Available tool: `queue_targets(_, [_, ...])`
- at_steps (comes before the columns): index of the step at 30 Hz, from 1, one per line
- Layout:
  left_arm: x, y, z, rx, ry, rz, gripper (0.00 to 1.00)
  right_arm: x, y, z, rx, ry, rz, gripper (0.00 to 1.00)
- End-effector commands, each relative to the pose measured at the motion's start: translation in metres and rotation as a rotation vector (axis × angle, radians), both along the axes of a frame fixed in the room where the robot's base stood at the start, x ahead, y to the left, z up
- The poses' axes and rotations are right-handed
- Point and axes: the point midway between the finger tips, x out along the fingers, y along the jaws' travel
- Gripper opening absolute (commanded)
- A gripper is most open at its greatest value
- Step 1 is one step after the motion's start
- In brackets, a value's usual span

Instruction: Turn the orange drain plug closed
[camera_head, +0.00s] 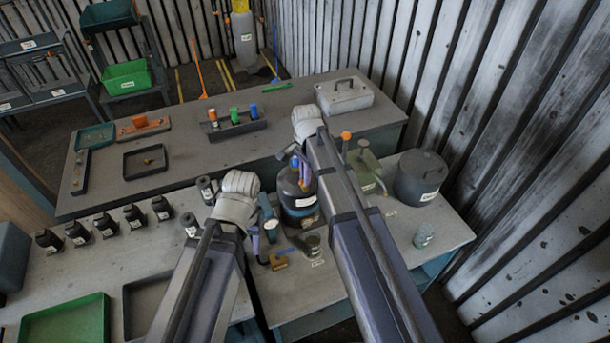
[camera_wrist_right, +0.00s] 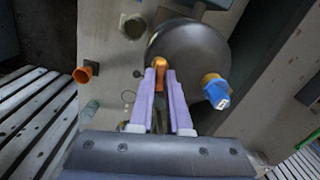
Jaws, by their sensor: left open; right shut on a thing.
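The orange drain plug (camera_wrist_right: 163,76) is at the rim of a dark rounded vessel (camera_wrist_right: 190,48) in the right wrist view. The purple fingers of my right gripper (camera_wrist_right: 164,85) are closed around it. In the head view this vessel (camera_head: 291,184) stands upright on the bench, and my right gripper (camera_head: 305,176) is at its right side, partly hidden by my arm. My left gripper (camera_head: 255,240) is open and empty, left of the vessel, near a teal handled tool (camera_head: 268,220). The plug's seating is not clear to see.
A blue cap (camera_wrist_right: 217,92) sits on the vessel. A green can (camera_head: 365,170) and a dark lidded pot (camera_head: 421,176) stand to the right. A brass-coloured bracket (camera_head: 278,262) and a small cup (camera_head: 313,245) lie in front. Several black bottles (camera_head: 105,225) stand at left.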

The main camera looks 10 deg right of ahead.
Motion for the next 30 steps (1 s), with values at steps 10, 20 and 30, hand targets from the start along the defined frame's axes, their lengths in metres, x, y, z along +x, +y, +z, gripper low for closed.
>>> queue_targets(10, [0.0000, 0.0000, 0.0000, 0.000, 0.000, 0.000, 0.50, -0.0001, 0.0000, 0.0000, 0.003, 0.001, -0.151, 0.00])
queue_targets(20, [0.0000, 0.0000, 0.0000, 0.000, 0.000, 0.000, 0.50, -0.0001, -0.0001, 0.0000, 0.004, 0.001, -0.186, 0.00])
queue_targets(30, [0.0000, 0.0000, 0.0000, 0.000, 0.000, 0.000, 0.50, -0.0001, -0.0001, 0.0000, 0.004, 0.001, -0.186, 0.20])
